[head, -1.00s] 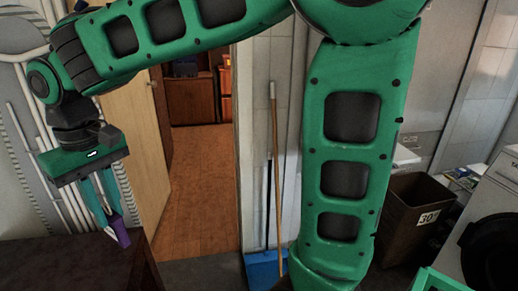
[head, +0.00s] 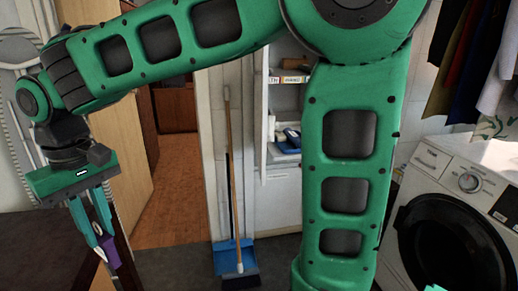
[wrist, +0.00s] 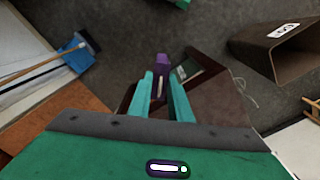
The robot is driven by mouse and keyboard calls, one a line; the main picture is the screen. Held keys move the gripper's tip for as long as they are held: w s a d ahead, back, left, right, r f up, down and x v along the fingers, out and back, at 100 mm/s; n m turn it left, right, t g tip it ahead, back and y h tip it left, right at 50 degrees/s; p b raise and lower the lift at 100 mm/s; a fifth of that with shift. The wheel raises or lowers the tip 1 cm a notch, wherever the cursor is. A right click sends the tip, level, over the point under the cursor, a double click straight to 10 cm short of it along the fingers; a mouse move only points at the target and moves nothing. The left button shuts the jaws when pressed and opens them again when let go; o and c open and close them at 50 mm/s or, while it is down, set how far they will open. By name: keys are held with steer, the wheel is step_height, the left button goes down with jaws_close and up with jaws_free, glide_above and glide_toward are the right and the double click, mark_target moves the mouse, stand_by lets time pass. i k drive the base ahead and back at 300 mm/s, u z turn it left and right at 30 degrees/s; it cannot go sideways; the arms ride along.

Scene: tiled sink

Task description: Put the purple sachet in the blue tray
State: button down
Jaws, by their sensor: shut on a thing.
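The purple sachet (head: 110,252) is held between the fingertips of my gripper (head: 106,244), at the left of the head view. In the wrist view the sachet (wrist: 161,68) sticks out past the teal fingers of my gripper (wrist: 161,86), which are closed on it. The gripper points down, and the sachet is in the air near the edge of a dark brown surface. I cannot make out the blue tray in either view.
The dark brown surface (head: 62,240) is at the lower left. A blue dustpan (head: 228,258) with a broom stands on the floor. A washing machine (head: 425,205) is at the right. A brown bin (wrist: 285,45) shows in the wrist view. Grey floor lies between.

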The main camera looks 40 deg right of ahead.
mark_target(287, 148)
steer(key=z, duration=1.7)
steer(key=i, duration=1.6)
steer(key=u, duration=0.1)
